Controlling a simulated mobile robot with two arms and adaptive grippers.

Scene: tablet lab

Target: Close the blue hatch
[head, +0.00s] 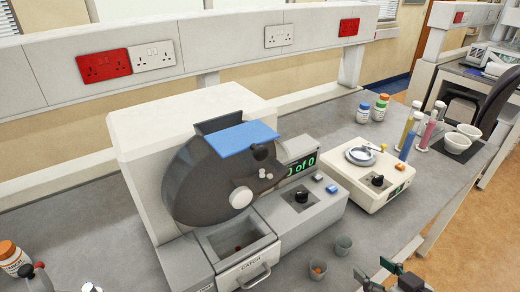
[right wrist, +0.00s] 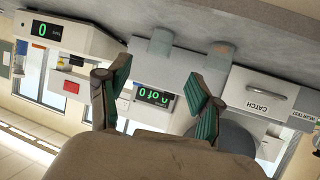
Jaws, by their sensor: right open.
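The blue hatch (head: 242,138) is a flat blue panel at the top of the dark round drum (head: 195,185) on the white tablet machine. It juts out over the drum's front, beside a dark raised wall (head: 216,122); I cannot tell how far open it is. My right gripper (head: 375,269) is at the bottom right of the head view, in front of the machine and well away from the hatch. In the right wrist view its green-padded fingers (right wrist: 158,82) are spread, with nothing between them. The hatch is not identifiable there.
A CATCH drawer (head: 245,268) and a control panel (head: 302,205) are at the machine's front. Two small cups (head: 343,245) stand between panel and right gripper. A scale (head: 368,172), bottles and cylinders stand right. An orange-capped bottle (head: 13,257) stands left.

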